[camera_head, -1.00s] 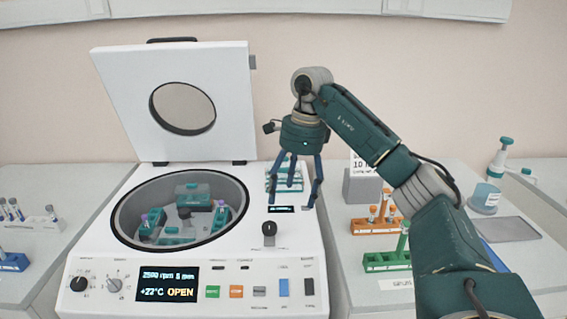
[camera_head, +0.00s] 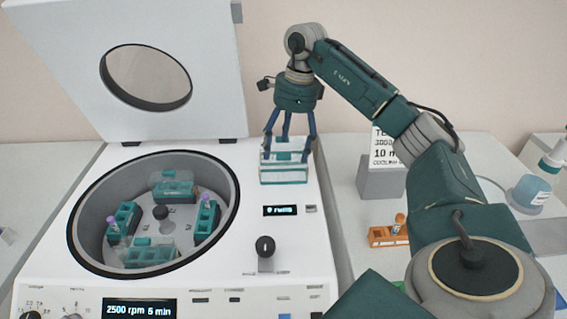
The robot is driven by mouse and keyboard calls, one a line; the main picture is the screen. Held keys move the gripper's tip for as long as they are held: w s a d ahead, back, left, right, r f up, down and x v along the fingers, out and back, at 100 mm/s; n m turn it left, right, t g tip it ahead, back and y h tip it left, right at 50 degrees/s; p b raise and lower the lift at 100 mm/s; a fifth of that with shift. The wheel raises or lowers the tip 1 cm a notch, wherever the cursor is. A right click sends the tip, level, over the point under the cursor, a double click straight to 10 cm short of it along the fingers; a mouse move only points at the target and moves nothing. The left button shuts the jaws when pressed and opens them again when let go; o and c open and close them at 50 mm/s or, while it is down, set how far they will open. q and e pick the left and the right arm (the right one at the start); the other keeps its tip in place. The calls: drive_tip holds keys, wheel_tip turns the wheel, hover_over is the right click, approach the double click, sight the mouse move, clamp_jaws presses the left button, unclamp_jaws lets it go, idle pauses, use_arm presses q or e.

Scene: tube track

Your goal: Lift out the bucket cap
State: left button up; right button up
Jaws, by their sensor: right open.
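The centrifuge (camera_head: 255,210) stands open, with four-sided teal buckets around its rotor (camera_head: 161,212). The back bucket (camera_head: 175,190) has a grey, see-through cover over it that looks like a bucket cap (camera_head: 172,176). The left and right buckets show purple-topped tubes and no cover. A stack of clear and teal cap-like pieces (camera_head: 284,172) sits on the deck right of the bowl. My right gripper (camera_head: 290,148) is open, pointing down at this stack. Its fingers overlap the top of the stack in the picture; contact cannot be told. My left gripper is out of view.
The raised lid (camera_head: 205,60) stands behind the bowl. A knob (camera_head: 265,247) sticks up from the deck in front of the stack. An orange tube rack (camera_head: 380,237), a sign in a grey stand (camera_head: 382,185) and a blue-labelled jar (camera_head: 531,192) are on the right bench.

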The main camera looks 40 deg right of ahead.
sight(284, 162)
drive_tip(key=shift+w+f, duration=0.1)
drive_tip(key=shift+f, duration=0.65)
drive_tip(key=f, duration=0.1)
drive_tip(key=f+p, duration=0.1)
drive_tip(key=f, duration=0.2)
drive_tip(key=shift+w+f+p, duration=0.2)
drive_tip(key=shift+w+p, duration=0.05)
drive_tip(key=shift+p, duration=0.05)
drive_tip(key=shift+f, duration=0.2)
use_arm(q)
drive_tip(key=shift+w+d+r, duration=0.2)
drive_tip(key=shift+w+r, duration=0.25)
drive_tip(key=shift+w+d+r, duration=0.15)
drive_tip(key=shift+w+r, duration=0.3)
use_arm(e)
drive_tip(key=shift+f, duration=0.1)
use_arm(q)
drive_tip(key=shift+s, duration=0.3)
use_arm(e)
drive_tip(key=c, duration=0.9)
